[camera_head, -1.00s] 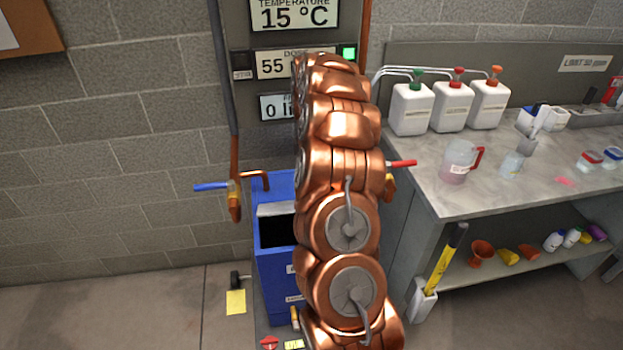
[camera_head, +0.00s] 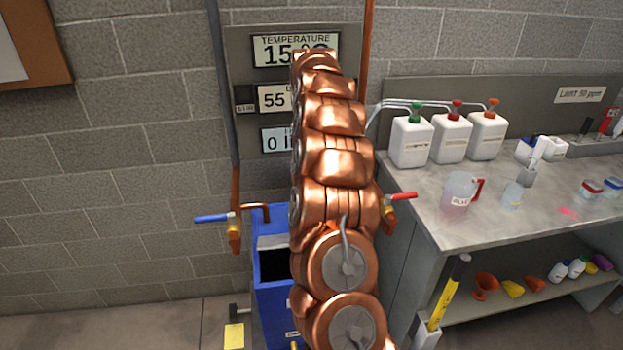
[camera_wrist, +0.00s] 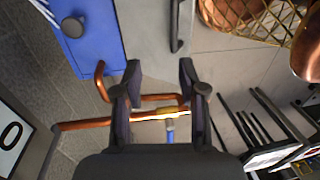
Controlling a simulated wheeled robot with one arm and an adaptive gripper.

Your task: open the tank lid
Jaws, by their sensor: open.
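The blue tank (camera_head: 268,312) stands against the wall in the head view, behind my copper-coloured arm, which hides its right side. A dark area and a pale grey panel (camera_head: 272,242) show on its upper part. In the wrist view, the tank's blue surface (camera_wrist: 92,45) with a round black knob (camera_wrist: 73,27) is at the upper left. Beside it is a grey surface (camera_wrist: 150,30) with a black bar handle (camera_wrist: 178,25). I cannot tell which part is the lid. The head view does not show my gripper.
A copper pipe with a blue-handled valve (camera_head: 232,222) is left of the tank; its pipe (camera_wrist: 85,124) passes near my fingers in the wrist view. A red-handled valve (camera_head: 392,202) is right. A counter (camera_head: 420,195) with bottles stands further right.

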